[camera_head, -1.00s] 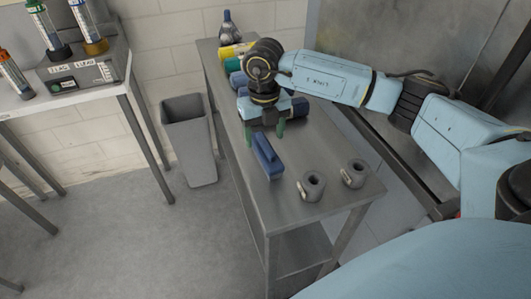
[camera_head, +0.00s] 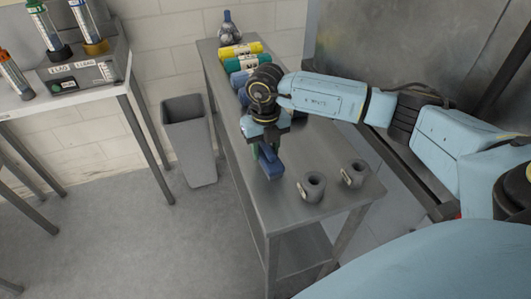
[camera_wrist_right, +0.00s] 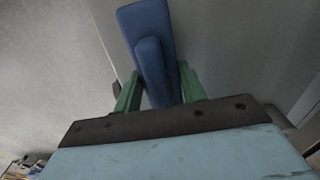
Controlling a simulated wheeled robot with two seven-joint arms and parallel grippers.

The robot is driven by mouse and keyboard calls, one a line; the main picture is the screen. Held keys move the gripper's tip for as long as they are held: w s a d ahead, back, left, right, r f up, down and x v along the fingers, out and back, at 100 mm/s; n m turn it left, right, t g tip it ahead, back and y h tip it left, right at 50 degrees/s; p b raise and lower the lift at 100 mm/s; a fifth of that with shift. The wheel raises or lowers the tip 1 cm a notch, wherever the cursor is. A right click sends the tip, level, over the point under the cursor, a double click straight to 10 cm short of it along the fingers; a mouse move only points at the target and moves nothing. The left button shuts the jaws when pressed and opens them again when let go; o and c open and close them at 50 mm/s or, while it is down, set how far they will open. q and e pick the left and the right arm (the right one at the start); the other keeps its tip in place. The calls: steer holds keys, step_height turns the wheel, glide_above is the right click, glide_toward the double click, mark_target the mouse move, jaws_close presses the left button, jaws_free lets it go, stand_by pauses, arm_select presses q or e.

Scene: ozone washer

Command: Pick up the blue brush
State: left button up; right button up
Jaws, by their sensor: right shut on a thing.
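The blue brush (camera_head: 270,168) is on the metal table (camera_head: 322,148), near its left edge. It also shows in the right wrist view (camera_wrist_right: 150,45), running away from between the fingers. My right gripper (camera_head: 267,150) reaches down over the brush's far end. In the right wrist view its green fingers (camera_wrist_right: 157,92) stand on either side of the brush's raised grip and are shut on it. Whether the brush is clear of the tabletop I cannot tell. My left gripper is not in view.
Two grey ring-shaped holders (camera_head: 313,186) (camera_head: 354,173) stand at the table's near end. A grey bin (camera_head: 189,140) stands left of the table.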

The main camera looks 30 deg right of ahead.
steer(key=shift+c, duration=0.9)
step_height(320, 180, up, 10)
steer(key=shift+r, duration=0.1)
steer(key=o, duration=0.5)
steer(key=c, duration=0.3)
steer(key=shift+a, duration=0.1)
